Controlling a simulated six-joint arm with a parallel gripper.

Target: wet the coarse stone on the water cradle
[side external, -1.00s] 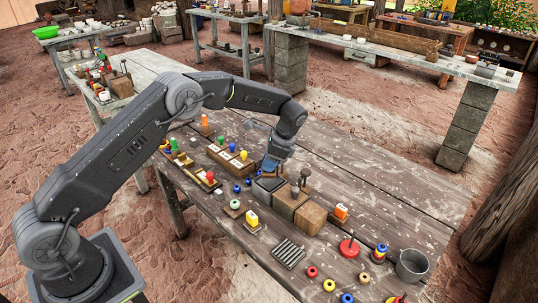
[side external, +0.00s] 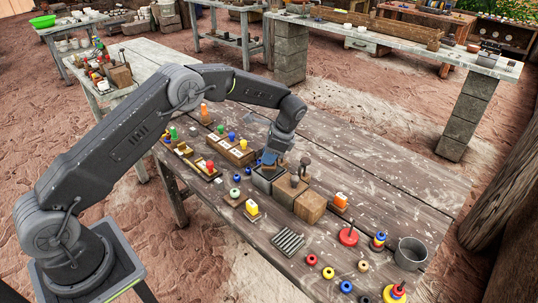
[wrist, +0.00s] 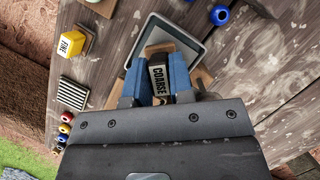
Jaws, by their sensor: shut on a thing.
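My gripper (wrist: 158,72) is shut on a stone (wrist: 159,82) labelled COARSE, with a blue finger on each side. A tan wooden piece (wrist: 157,48) shows just beyond the fingertips. In the side view my gripper (side external: 268,160) is right above the trough's dark box (side external: 264,182), and the fingers hide the stone. Whether the stone touches the water cannot be told.
A yellow FINE stone (wrist: 72,42) and a striped grate (side external: 288,241) lie nearby. The bench's back right is clear.

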